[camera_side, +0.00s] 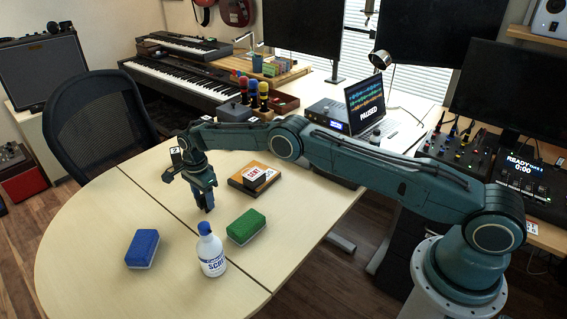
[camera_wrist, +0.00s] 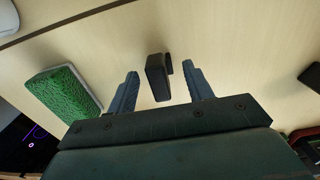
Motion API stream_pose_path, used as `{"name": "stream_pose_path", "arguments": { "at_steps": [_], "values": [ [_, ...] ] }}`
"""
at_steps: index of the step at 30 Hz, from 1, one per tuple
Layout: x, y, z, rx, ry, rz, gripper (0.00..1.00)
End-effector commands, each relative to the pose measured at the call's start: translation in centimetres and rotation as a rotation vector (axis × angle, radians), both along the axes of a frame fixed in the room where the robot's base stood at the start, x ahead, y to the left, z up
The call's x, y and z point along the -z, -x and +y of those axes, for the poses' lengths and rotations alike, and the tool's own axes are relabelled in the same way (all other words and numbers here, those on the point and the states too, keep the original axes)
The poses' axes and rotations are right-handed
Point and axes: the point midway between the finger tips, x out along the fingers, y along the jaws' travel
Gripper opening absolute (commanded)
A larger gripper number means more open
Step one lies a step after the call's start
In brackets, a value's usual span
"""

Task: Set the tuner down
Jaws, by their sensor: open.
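My gripper (camera_side: 207,203) is low over the middle of the round-ended table (camera_side: 90,235), with its fingers pointing down. In the wrist view my gripper (camera_wrist: 160,85) is open, with its two blue fingers apart. A small dark clip-like object, which looks like the tuner (camera_wrist: 157,78), shows between the fingers, with a gap on either side. It seems to stand on the table top, but its contact with the surface is hard to see. In the side view I cannot make it out clearly behind the fingers.
A green sponge (camera_side: 246,227), a white bottle with a blue cap (camera_side: 211,254) and a blue sponge (camera_side: 142,248) stand in front of my gripper. The table's left end is clear.

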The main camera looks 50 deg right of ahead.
Motion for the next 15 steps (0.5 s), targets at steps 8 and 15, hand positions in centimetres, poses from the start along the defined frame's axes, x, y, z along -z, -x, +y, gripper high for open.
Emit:
{"name": "stream_pose_path", "arguments": {
  "at_steps": [8, 15],
  "values": [
    [-3.9, -0.1, 0.0, 0.000, -0.001, -0.004, 0.51],
    [-7.9, -0.1, 0.0, 0.000, -0.001, -0.004, 0.51]
  ]
}}
